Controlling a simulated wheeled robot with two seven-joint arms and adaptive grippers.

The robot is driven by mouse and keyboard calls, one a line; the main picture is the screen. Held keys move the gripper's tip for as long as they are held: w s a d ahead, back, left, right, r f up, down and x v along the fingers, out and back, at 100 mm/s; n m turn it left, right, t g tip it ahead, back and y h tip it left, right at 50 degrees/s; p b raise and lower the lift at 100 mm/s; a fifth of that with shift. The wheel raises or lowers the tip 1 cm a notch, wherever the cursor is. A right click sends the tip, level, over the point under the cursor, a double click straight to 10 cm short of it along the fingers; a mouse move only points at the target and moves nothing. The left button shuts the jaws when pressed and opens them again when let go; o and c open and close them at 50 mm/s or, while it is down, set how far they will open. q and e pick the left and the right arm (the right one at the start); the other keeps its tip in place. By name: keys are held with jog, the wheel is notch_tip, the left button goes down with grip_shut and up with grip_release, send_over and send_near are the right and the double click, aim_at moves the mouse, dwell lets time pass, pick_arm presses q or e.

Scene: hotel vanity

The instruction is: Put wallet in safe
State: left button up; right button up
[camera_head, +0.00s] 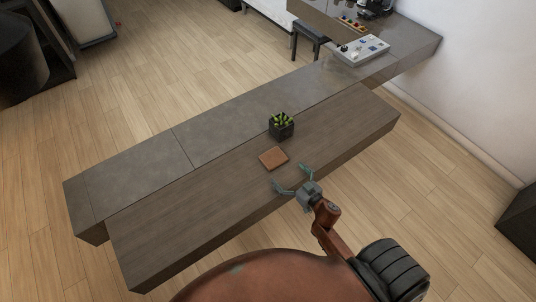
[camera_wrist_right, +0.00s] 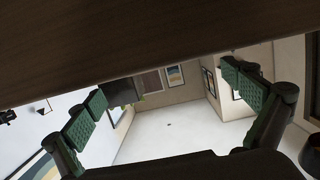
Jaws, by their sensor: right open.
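A flat tan-brown wallet (camera_head: 273,158) lies on the wooden counter in the head view, just in front of a small potted plant. My right gripper (camera_head: 293,179) is open and empty at the counter's near side, a short way below and right of the wallet, its fingers pointing toward it. In the right wrist view the two green-padded fingers (camera_wrist_right: 164,92) stand wide apart with nothing between them. The wallet cannot be made out in the wrist view. No safe can be made out in either view. My left gripper is not in view.
The dark plant pot (camera_head: 281,127) stands right behind the wallet. The long wooden counter (camera_head: 190,215) is otherwise bare, with a grey counter (camera_head: 140,170) along its far side. A pale tray with small items (camera_head: 362,49) sits at the far right end.

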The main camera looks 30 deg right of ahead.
aim_at(276, 161)
jog(key=shift+w+f, duration=0.1)
jog(key=shift+w, duration=0.2)
jog(key=x, duration=0.4)
jog(key=b+x, duration=0.1)
jog(key=x, duration=0.1)
jog(key=shift+w+a+r, duration=0.1)
jog(key=shift+w+r, duration=0.2)
jog(key=shift+r, duration=0.05)
jog(key=shift+w+f, duration=0.1)
jog(key=shift+w, duration=0.4)
jog(key=c, duration=1.4)
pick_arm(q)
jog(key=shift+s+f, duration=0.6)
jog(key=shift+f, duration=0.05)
